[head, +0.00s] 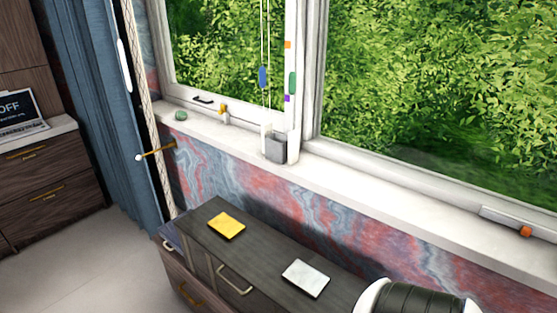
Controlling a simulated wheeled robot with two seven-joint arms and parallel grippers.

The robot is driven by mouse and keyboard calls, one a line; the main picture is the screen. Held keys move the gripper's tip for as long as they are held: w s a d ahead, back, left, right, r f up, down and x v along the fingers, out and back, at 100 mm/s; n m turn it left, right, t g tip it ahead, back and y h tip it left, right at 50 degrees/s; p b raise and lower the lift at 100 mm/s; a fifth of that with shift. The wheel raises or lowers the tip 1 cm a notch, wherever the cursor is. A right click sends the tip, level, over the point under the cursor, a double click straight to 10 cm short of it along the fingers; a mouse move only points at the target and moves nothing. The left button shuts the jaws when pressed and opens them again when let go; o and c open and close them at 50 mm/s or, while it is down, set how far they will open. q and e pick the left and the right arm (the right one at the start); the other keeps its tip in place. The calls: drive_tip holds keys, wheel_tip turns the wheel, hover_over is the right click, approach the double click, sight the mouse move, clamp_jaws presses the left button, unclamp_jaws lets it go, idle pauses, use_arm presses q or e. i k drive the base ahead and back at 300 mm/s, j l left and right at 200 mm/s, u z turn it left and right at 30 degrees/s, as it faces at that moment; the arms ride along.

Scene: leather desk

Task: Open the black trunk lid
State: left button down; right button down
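The black trunk (262,255) is a long, dark, wood-grained box at the bottom middle of the head view. It stands against the marbled wall under the window. Its flat top looks closed. A pale metal handle (236,281) sits on its front side. A yellow item (227,225) and a silver-white flat item (306,278) lie on its top. The trunk's right end runs behind a dark ribbed shape with white ends at the bottom edge. Neither of my grippers shows in this view.
A white window sill (400,195) runs above the trunk, with a grey box (276,147) on it. The floor (95,265) left of the trunk is clear.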

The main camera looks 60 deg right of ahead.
sight(291, 277)
drive_tip(key=z, duration=1.3)
